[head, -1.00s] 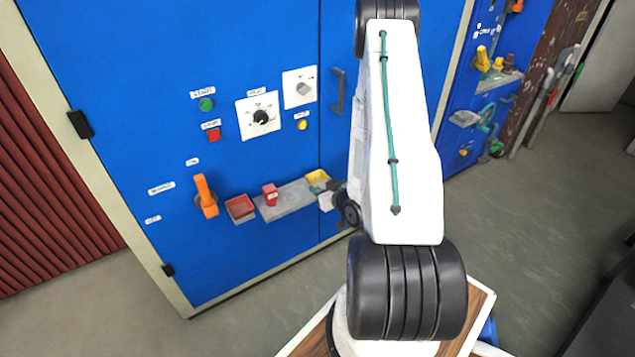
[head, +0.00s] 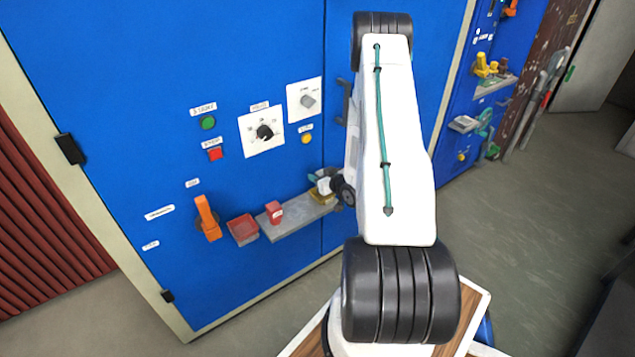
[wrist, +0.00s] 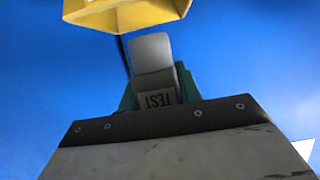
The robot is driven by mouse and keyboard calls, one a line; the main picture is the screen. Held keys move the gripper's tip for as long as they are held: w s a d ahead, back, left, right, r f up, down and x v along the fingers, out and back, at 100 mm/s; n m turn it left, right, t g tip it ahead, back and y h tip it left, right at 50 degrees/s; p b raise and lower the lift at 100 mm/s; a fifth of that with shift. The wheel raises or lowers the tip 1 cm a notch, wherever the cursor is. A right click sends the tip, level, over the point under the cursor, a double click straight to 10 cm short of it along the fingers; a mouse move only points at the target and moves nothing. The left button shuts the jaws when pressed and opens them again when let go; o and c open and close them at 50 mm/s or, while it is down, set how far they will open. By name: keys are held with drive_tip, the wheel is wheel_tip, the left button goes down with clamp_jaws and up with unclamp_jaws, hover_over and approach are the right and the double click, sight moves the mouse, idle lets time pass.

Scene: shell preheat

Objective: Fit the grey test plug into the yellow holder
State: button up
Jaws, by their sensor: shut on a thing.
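The grey test plug (wrist: 153,62) is in my gripper (wrist: 155,92). Its "TEST" label reads upside down in the wrist view. The green fingers are shut on the plug's labelled end, and its plain end sticks out toward the yellow holder. The yellow holder (wrist: 130,14) is cut off by the top edge of the wrist view. A narrow blue gap shows between it and the plug's tip. In the head view my gripper (head: 314,178) is just above the holder (head: 321,198), partly covering it. The plug is too small to make out there.
A grey shelf (head: 296,221) on the blue cabinet (head: 270,60) carries a red block (head: 274,212) left of the holder. A red tray (head: 242,229) and an orange handle (head: 207,218) are farther left. A dark door handle (head: 344,103) is above my gripper.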

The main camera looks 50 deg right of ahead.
drive_tip(key=shift+s+f, duration=0.2)
drive_tip(key=shift+f, duration=1.35)
drive_tip(key=shift+f, duration=0.1)
drive_tip(key=shift+f, duration=0.25)
drive_tip(key=o, duration=1)
drive_tip(key=shift+r, duration=0.15)
